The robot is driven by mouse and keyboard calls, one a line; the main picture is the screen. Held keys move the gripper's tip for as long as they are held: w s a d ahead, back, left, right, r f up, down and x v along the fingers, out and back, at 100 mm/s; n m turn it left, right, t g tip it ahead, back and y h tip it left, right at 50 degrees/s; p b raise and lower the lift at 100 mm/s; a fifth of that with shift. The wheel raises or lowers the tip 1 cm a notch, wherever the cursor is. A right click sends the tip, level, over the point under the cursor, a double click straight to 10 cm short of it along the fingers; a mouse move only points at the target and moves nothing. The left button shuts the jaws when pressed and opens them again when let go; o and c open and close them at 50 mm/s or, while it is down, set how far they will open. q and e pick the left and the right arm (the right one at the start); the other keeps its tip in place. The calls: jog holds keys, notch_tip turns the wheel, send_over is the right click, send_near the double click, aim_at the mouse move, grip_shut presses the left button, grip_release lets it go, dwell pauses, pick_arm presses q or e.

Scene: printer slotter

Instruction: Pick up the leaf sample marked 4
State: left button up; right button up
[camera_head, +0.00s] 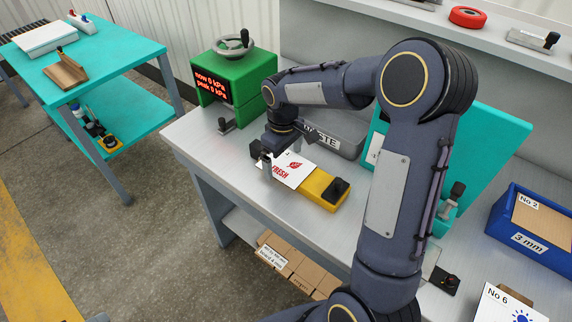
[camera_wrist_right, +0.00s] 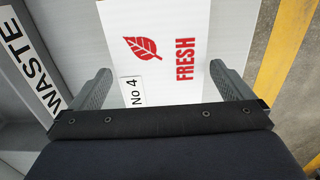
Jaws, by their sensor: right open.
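The leaf sample is a white card (camera_head: 291,171) with a red leaf and the word FRESH. It lies over one end of a yellow block with a black knob (camera_head: 325,190) on the grey workbench. In the right wrist view the card (camera_wrist_right: 185,25) shows a "No 4" label near its close end. My right gripper (camera_head: 281,152) is open at the card's far end in the head view. In the wrist view its fingers (camera_wrist_right: 160,70) stand on either side of the card, with a gap on the right. I cannot tell its height above the card. My left gripper is not in view.
A grey WASTE bin (camera_head: 335,135) stands just behind the card. A green press with a handwheel (camera_head: 235,75) is at the back left. A blue bin marked 3 mm (camera_head: 530,232) and a No 6 card (camera_head: 505,305) are at right. My right arm hides part of the bench.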

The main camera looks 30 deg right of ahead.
jog(key=c, duration=0.7)
jog(key=shift+r, duration=0.1)
